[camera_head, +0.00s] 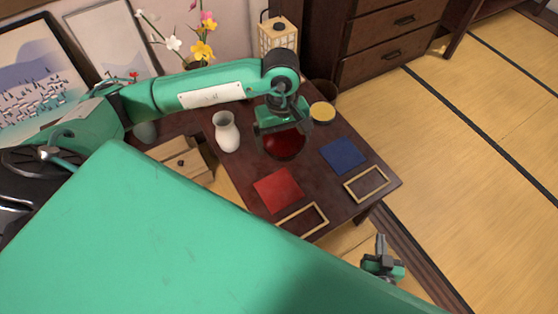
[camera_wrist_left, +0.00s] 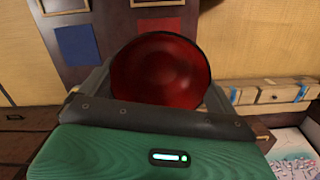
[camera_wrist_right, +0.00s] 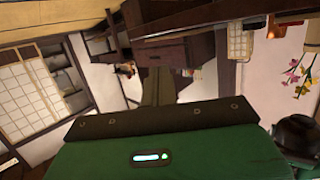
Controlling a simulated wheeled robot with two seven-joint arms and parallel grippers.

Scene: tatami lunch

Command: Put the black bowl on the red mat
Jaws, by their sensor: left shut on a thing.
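The black bowl (camera_head: 284,145) has a dark outside and a glossy red inside. My left gripper (camera_head: 282,125) is shut on it, seen from above in the head view. In the left wrist view the bowl (camera_wrist_left: 160,72) sits between the two fingers. It appears to be over the table; its exact height is hard to tell. The red mat (camera_head: 278,190) lies flat and bare on the dark table, below and slightly left of the bowl in the head view. It also shows in the left wrist view (camera_wrist_left: 158,25). My right gripper (camera_head: 382,250) is off the table's front side; its jaw opening is unclear.
A blue mat (camera_head: 343,156) lies right of the red mat. Two wooden frames (camera_head: 303,218) (camera_head: 367,184) lie near the table edge. A white vase (camera_head: 226,132) stands left of the bowl, a yellow-topped container (camera_head: 322,112) behind it. A wooden box (camera_head: 180,160) is at left.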

